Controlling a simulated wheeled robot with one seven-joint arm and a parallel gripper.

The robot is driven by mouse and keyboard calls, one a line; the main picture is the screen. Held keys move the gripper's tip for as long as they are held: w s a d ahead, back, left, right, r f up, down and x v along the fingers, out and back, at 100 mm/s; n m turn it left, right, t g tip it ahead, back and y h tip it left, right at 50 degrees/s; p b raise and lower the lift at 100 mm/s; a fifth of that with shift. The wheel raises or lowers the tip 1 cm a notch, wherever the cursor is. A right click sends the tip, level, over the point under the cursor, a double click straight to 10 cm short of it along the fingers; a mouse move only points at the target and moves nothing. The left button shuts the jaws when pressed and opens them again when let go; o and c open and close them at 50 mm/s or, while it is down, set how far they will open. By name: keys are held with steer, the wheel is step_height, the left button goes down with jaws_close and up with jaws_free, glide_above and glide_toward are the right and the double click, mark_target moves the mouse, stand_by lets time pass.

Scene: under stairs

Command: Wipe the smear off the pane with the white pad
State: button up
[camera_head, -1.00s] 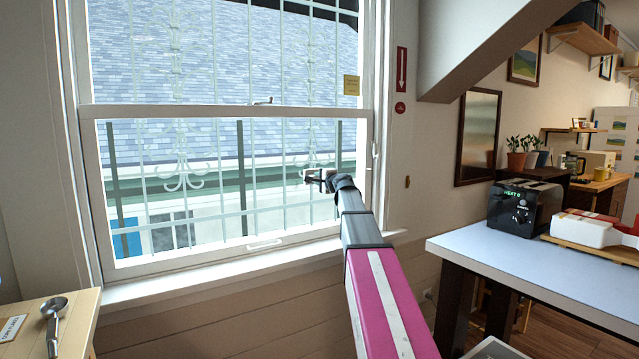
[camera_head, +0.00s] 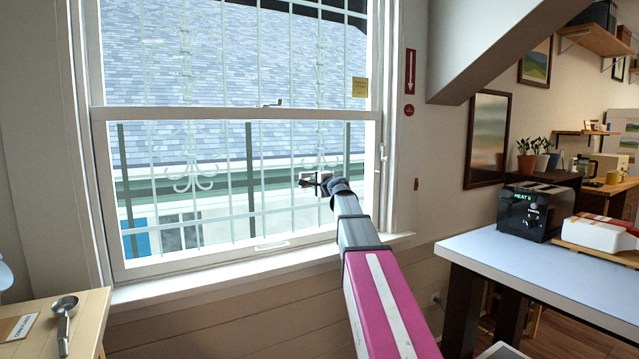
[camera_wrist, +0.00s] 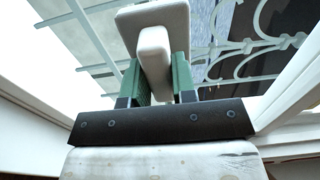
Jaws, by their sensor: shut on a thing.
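My gripper (camera_head: 321,181) is at the end of my outstretched arm, in front of the lower window pane (camera_head: 222,180), towards its right side. In the wrist view, my gripper's green fingers (camera_wrist: 160,82) are shut on the raised grip of the white pad (camera_wrist: 153,20). The pad's flat part lies beyond the fingers, towards the pane. I cannot tell whether the pad touches the glass. I cannot make out a smear on the pane in either view.
The window sill (camera_head: 200,288) runs below the pane. A wooden table (camera_head: 88,312) with a metal scoop (camera_head: 64,312) stands at lower left. A pale-topped table (camera_head: 545,262) with a black toaster (camera_head: 535,211) stands at right. A sloping stair underside (camera_head: 470,50) hangs at upper right.

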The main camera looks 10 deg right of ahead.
steer(key=shift+s+a+r, duration=0.25)
steer(key=shift+a+r, duration=0.1)
steer(key=shift+a, duration=0.45)
steer(key=shift+s+a+r, duration=0.25)
steer(key=shift+a+r, duration=0.1)
steer(key=shift+a, duration=0.4)
steer(key=shift+s+a+r, duration=0.25)
steer(key=shift+a+r, duration=0.1)
steer(key=shift+a, duration=0.45)
steer(key=shift+w+d, duration=0.3)
steer(key=shift+d, duration=0.5)
steer(key=shift+w+d, duration=0.35)
steer(key=shift+d, duration=0.4)
steer(key=shift+w+d, duration=0.3)
steer(key=shift+d, duration=0.5)
steer(key=d, duration=0.2)
steer(key=w+d, duration=0.1)
steer(key=d, duration=0.2)
steer(key=shift+w+d, duration=0.1)
steer(key=shift+d, duration=0.1)
steer(key=v, duration=0.6)
